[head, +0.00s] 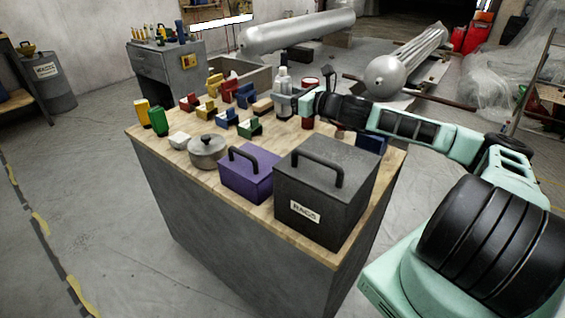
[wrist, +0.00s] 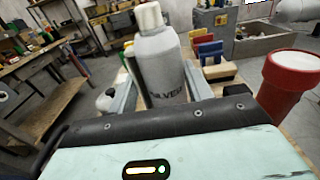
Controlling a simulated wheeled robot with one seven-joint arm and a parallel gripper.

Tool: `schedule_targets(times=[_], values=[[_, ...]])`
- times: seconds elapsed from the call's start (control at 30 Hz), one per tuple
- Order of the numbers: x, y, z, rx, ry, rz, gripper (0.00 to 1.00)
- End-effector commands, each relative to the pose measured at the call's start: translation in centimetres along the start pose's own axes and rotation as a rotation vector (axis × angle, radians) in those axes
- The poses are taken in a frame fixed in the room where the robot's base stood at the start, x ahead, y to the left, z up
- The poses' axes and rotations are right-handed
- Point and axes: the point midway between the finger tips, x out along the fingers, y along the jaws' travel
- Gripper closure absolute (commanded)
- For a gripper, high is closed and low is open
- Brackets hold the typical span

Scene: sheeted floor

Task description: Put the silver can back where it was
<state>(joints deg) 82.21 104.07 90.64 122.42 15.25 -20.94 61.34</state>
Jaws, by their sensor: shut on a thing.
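The silver can (wrist: 160,70) is a grey bottle-shaped container with a pale cap and dark lettering, partly hidden low down in the wrist view. It stands upright between the two fingers of my gripper (wrist: 158,98), which is shut on it. In the head view the can (head: 283,80) shows above my gripper (head: 284,104), over the far part of the wooden worktop (head: 190,176). My gripper hides its base, so I cannot tell whether it touches the worktop.
A red can (wrist: 288,88) stands close to the right of my gripper. Coloured blocks (head: 227,118), a lidded pot (head: 207,151), a purple box (head: 247,175) and a large dark box (head: 325,190) labelled RAGS crowd the worktop. Yellow and green bottles (head: 158,121) stand at its left.

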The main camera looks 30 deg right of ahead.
Motion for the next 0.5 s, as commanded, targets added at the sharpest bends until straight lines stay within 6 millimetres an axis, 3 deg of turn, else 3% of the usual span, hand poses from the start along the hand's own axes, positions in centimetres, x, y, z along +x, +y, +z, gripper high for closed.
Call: schedule_targets(times=[0.03,0.27,0.5], values=[[0.0,0.0,-1.7,0.005,-0.011,0.000,0.58],[0.1,0.0,-3.3,0.014,-0.030,-0.001,0.58],[0.2,0.0,-7.5,0.016,-0.029,-0.002,0.58]])
